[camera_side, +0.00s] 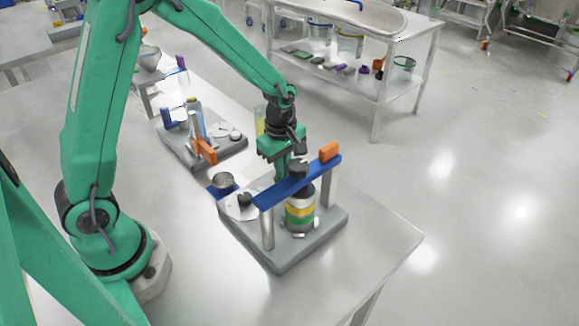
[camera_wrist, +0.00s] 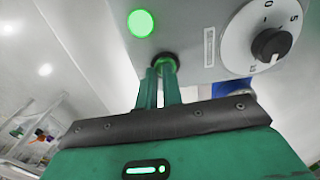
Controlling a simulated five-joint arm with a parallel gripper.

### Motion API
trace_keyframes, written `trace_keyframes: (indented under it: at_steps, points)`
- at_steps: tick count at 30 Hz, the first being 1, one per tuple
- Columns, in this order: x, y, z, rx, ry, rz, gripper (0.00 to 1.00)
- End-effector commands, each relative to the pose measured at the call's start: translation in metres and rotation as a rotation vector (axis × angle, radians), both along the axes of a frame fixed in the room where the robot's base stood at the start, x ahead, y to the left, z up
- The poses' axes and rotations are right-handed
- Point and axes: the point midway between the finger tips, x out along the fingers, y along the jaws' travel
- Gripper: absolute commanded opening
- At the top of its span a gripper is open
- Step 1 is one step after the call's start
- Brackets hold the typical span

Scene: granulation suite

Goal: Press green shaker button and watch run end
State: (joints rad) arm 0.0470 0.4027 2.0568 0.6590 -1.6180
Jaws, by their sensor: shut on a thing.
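The shaker's grey base (camera_side: 285,258) stands on the bench in the side view, carrying a stack of coloured sieve rings (camera_side: 299,212) under a blue clamp bar (camera_side: 280,191). My gripper (camera_side: 284,176) points down behind the bar, which partly hides its tips. In the wrist view, my gripper's two green fingers (camera_wrist: 164,72) are close together, their tips at the green-glowing button (camera_wrist: 164,61) in a dark collar. The gripper is shut on the button, though the tips cover most of it. A round green lamp (camera_wrist: 140,23) glows beside it. A white dial (camera_wrist: 240,45) has a black knob.
A second grey device (camera_side: 218,150) with an orange handle (camera_side: 203,152) stands behind on the same bench. The bench's front right (camera_side: 385,240) is clear. A shelved table (camera_side: 340,75) stands beyond.

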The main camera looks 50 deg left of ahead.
Motion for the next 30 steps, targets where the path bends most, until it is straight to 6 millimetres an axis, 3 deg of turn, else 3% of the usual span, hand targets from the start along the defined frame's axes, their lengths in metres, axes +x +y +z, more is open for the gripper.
trace_keyframes:
  at_steps: [1, 5, 24, 30]
  points:
    - [-0.007, 0.0, -0.008, 0.001, 0.024, 0.0, 0.0]
    - [-0.006, 0.0, 0.004, 0.001, 0.02, 0.0, 0.0]
    - [0.001, 0.0, 0.111, 0.0, -0.007, 0.0, 0.0]
    - [0.001, 0.0, 0.132, 0.0, -0.005, 0.0, 0.0]
